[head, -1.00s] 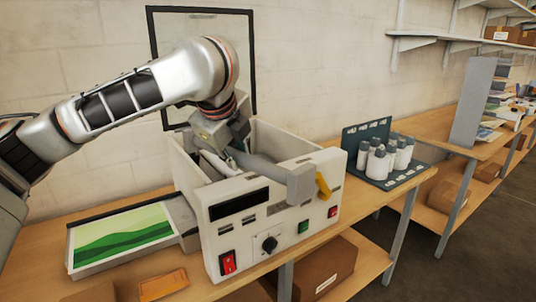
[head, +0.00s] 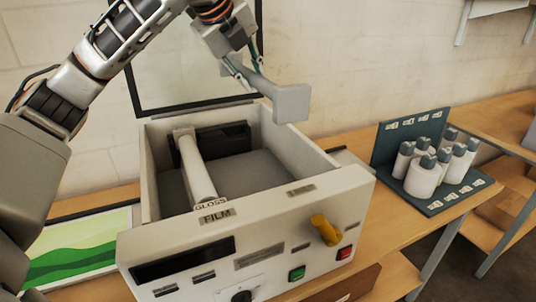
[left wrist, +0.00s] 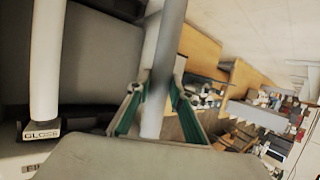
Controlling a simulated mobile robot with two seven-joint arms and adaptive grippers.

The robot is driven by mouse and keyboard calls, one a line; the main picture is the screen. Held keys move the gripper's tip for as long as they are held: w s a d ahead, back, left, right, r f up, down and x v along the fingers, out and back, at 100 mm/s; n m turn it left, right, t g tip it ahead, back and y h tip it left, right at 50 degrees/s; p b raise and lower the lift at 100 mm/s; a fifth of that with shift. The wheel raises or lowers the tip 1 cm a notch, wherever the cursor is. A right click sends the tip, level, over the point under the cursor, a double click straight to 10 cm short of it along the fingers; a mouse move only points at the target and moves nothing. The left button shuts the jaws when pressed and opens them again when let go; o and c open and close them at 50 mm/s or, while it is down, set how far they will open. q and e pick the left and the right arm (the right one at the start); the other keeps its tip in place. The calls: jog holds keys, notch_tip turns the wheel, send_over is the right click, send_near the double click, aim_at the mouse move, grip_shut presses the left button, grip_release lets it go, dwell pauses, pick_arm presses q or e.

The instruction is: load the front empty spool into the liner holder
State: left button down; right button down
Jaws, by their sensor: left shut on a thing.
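My left gripper (head: 240,74) is shut on a grey spool (head: 267,84) and holds it in the air above the open laminator (head: 325,192). The spool's blocky end (head: 292,103) points toward the front right, over the machine's back right wall. In the left wrist view the spool's bar (left wrist: 166,60) runs between the green-edged fingers (left wrist: 155,105), with its blurred end block at the bottom. A white film roll (head: 197,172) lies in the left of the bay, beside labels reading GLOSS and FILM. I cannot make out the liner holder clearly. My right gripper is not in view.
A yellow lever (head: 325,230), green button (head: 297,274) and red switch (head: 344,253) are on the laminator's front. A teal rack (head: 455,197) with several white bottles (head: 422,176) stands to its right. A green picture sheet (head: 75,250) lies left. The bay's right part looks empty.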

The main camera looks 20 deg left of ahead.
pick_arm(q)
jog(key=shift+w+a+f, duration=0.1)
jog(key=shift+w, duration=0.1)
notch_tip(320, 180, down, 19)
jog(key=shift+s+f, duration=0.15)
jog(key=shift+f, duration=0.05)
jog(key=shift+f, duration=0.1)
dwell(0.4)
jog(key=shift+f, duration=0.15)
jog(key=c, duration=1.8)
grip_release()
